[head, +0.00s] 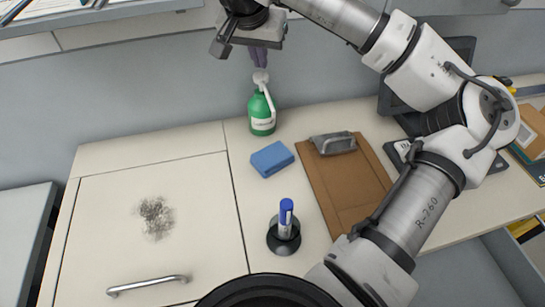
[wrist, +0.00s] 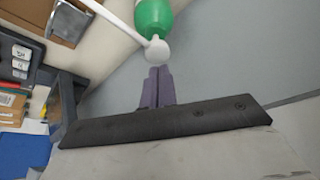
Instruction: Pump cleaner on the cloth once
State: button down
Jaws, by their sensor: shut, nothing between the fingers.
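The cleaner is a green bottle (head: 262,118) with a white pump head (head: 260,77) and a white spout, standing upright near the wall at the back of the bench. The bottle (wrist: 153,15) and pump head (wrist: 157,49) also show in the wrist view. A folded blue cloth (head: 271,159) lies flat in front of the bottle. My gripper (head: 261,62) is just above the pump head, its purple fingers together and empty, pointing down. In the wrist view its fingertips (wrist: 158,70) are right at the pump head; I cannot tell whether they touch it.
A brown clipboard (head: 345,190) lies right of the cloth. A blue marker stands in a black holder (head: 284,237) in front. A dark smudge (head: 156,217) marks the pale panel at left, with a metal handle (head: 148,285). A shelf edge (head: 110,38) overhangs at upper left.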

jog(key=shift+f+b, duration=0.95)
jog(key=shift+f, duration=0.35)
jog(key=shift+r, duration=0.1)
jog(key=shift+r+p, duration=0.95)
jog(key=shift+r, duration=0.35)
jog(key=shift+r, duration=0.1)
jog(key=shift+d+r+p, duration=0.1)
jog(key=shift+r+p, duration=2)
jog(key=shift+r, duration=0.8)
